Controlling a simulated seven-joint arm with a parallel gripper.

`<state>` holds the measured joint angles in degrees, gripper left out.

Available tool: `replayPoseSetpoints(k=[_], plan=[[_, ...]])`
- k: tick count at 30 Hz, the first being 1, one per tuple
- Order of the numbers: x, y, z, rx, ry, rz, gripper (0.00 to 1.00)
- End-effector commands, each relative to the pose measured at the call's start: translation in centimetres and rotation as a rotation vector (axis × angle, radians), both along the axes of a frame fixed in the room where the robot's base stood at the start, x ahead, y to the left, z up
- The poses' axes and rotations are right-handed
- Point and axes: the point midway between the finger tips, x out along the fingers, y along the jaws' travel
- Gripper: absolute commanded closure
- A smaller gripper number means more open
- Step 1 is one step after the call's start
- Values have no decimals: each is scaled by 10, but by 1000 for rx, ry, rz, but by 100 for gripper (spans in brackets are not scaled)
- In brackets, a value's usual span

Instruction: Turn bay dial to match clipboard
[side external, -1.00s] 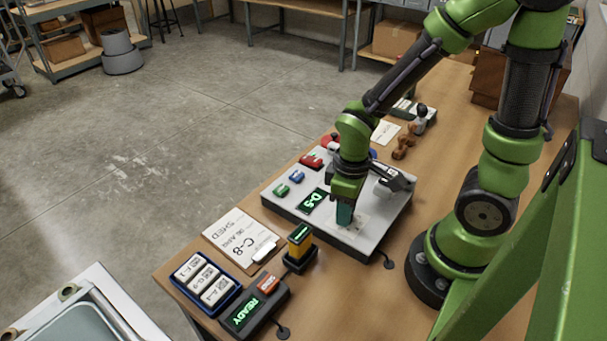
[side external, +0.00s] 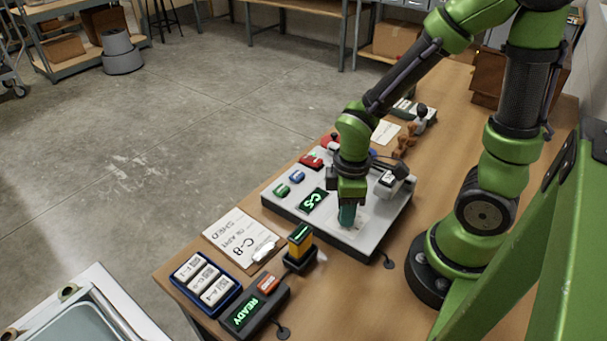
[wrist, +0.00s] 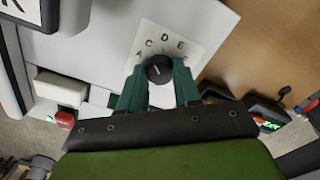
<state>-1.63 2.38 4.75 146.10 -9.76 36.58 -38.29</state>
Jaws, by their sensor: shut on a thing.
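The grey bay panel (side external: 385,234) lies on the wooden bench, and its green display (side external: 314,201) reads C-5. The clipboard sheet (side external: 240,233) reads C-8 and lies beside the panel. My gripper (side external: 347,224) points down over the near part of the panel. In the wrist view my gripper (wrist: 159,88) is shut on a round black dial (wrist: 159,67), with a teal finger on either side. A white plate with letters, C, D and E among them, surrounds the dial. The dial is hidden by my fingers in the side view.
A blue tray (side external: 233,298) of white labelled blocks, a READY box (side external: 263,305) with a red button, and a yellow-and-black device (side external: 300,243) stand near the clipboard. Brown figures (side external: 405,145) stand behind.

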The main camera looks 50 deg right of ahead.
Motion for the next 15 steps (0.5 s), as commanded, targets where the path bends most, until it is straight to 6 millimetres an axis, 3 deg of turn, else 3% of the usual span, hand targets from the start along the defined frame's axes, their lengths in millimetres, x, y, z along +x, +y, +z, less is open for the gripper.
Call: replayPoseSetpoints(k=[5,6,10,15], plan=[[1,0,1,0,-1,-2,98],[1,0,1,0,-1,-2,63],[0,0,0,0,-1,-2,43],[0,0,0,1,-1,-2,43]])
